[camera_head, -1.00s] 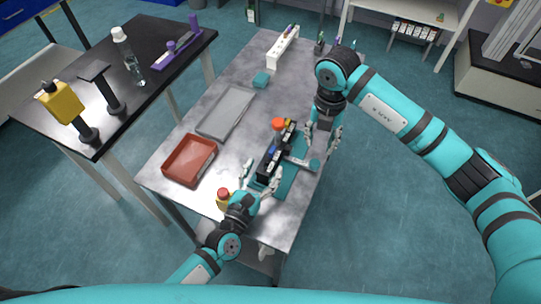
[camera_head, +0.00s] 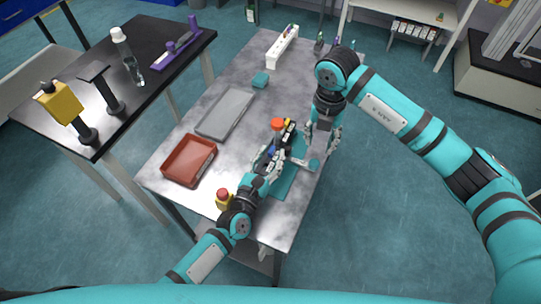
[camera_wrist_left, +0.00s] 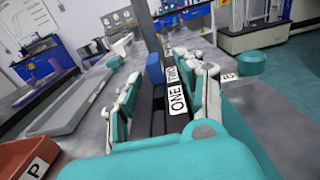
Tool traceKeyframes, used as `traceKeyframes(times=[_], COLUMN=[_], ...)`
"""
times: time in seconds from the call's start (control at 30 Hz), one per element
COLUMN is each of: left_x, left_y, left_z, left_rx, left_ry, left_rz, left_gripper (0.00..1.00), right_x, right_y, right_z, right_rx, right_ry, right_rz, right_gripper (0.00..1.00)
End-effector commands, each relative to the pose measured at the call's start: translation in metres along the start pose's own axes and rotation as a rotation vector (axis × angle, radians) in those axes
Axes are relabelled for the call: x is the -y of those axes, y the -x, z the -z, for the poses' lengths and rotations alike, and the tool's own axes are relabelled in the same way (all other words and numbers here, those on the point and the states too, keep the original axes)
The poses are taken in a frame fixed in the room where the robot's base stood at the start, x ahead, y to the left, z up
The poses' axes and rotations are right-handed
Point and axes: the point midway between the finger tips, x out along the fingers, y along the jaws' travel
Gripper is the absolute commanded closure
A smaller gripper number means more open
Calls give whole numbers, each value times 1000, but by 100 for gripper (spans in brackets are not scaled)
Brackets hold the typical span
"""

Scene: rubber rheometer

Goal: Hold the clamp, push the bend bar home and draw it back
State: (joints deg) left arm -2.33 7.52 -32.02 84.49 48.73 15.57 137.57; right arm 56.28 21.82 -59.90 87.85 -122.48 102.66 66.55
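A teal round knob (camera_head: 314,164), perhaps the bend bar's end, is at the right. My right gripper (camera_head: 319,150) is right over it, hiding the bar; its fingertips are unclear.
A red tray (camera_head: 190,160) and a grey tray (camera_head: 226,112) lie left of the fixture.

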Motion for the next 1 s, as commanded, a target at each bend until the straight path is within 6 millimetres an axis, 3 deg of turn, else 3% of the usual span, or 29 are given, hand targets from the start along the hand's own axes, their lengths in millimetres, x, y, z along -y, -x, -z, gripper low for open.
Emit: traceKeyframes(times=[0.03,0.23,0.3,0.53,0.6,0.67,0.83,1.0], left_x=[0,0,0,0,0,0,0,0], left_y=[0,0,0,0,0,0,0,0], left_z=[0,0,0,0,0,0,0,0], left_rx=[0,0,0,0,0,0,0,-1], left_ry=[0,0,0,0,-1,-1,-1,-1], left_rz=[0,0,0,0,0,0,-1,0], left_gripper=[75,100,100,100,100,100,100,100], right_x=[0,0,0,1,5,10,42,86], right_y=[0,0,0,-2,-10,-21,-59,-74], right_z=[0,0,0,1,4,8,26,44], right_rx=[0,0,0,-4,-15,-25,8,207], right_ry=[0,0,0,8,35,79,298,574], right_rz=[0,0,0,-8,-35,-83,-305,-483], right_gripper=[62,62,63,93,100,100,100,100])
